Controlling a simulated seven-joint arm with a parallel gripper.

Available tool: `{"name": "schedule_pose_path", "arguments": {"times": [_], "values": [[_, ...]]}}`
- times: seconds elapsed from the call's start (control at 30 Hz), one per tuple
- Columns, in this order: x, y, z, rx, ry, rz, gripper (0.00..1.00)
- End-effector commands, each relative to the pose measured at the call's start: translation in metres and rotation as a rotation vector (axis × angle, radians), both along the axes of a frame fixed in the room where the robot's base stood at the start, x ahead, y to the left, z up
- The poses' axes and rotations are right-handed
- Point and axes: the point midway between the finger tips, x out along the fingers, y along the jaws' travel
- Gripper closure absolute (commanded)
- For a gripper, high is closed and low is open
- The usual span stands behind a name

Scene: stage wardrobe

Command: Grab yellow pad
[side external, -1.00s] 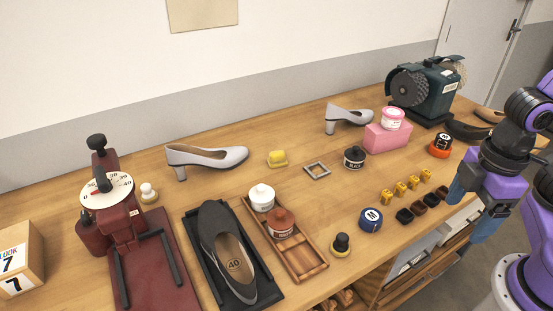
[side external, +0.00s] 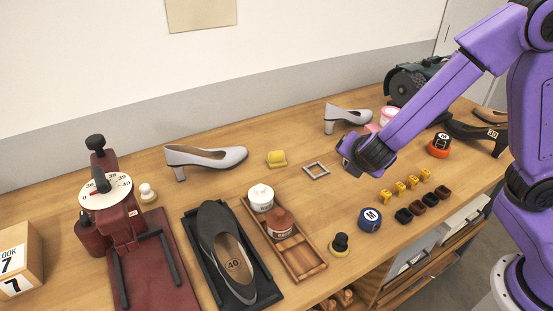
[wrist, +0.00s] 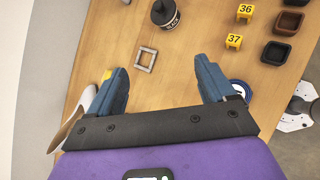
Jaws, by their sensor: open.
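The yellow pad (side external: 277,159) lies on the wooden table, left of a small grey square frame (side external: 316,170), in the side view. In the wrist view only a bit of the yellow pad (wrist: 106,75) shows, partly hidden by my left blue finger. My gripper (side external: 346,150) is above the table, to the right of the pad and apart from it. In the wrist view my gripper (wrist: 161,64) is open, with nothing between its two blue fingers. The grey frame (wrist: 146,59) shows just beyond them.
A grey heeled shoe (side external: 206,158) stands left of the pad. A wooden tray (side external: 304,262) with a white jar (side external: 261,197) and a brown jar (side external: 280,222) is in front. A black jar (wrist: 165,12) and yellow number markers (wrist: 234,41) stand on the right. Table around the pad is mostly clear.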

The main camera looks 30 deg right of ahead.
Motion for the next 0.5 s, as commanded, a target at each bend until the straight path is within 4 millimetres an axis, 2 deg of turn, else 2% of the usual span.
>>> {"name": "schedule_pose_path", "arguments": {"times": [0.03, 0.2, 0.33, 0.5], "values": [[0.018, 0.009, -0.008, -0.072, -0.011, 0.069, 0.17], [0.072, 0.043, -0.032, -0.288, -0.051, 0.321, 0.17], [0.100, 0.069, -0.054, -0.419, -0.068, 0.496, 0.17], [0.119, 0.092, -0.076, -0.514, -0.081, 0.642, 0.17]]}}
